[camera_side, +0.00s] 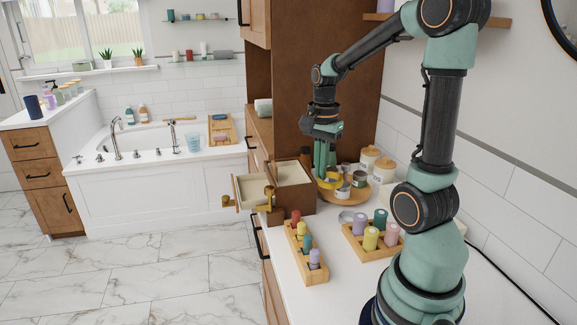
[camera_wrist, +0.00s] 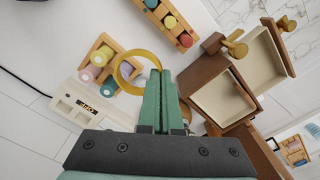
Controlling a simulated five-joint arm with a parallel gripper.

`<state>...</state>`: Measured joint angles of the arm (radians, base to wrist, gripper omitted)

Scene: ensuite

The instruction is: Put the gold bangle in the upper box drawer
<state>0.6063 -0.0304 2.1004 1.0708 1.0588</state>
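The gold bangle (camera_wrist: 118,78) is a plain yellow ring. In the wrist view it lies against the left side of my fingers, with part of its rim hidden by them. My gripper (camera_wrist: 160,75) has its green fingers close together, apparently shut on that rim. In the side view my gripper (camera_side: 325,168) points down with the bangle (camera_side: 328,183) at its fingertips, beside a round wooden tray. The brown drawer box (camera_side: 297,203) stands left of it. Two cream-lined compartments show, the upper one (camera_wrist: 222,98) and a lower drawer (camera_wrist: 268,62) pulled out farther, each with a gold knob.
The round tray (camera_side: 355,199) holds several small jars. A rack of coloured pegs (camera_side: 306,254) and a second rack (camera_side: 371,240) stand in front on the white counter. Lidded canisters (camera_side: 383,168) stand behind the tray. The lower drawer juts past the counter's left edge.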

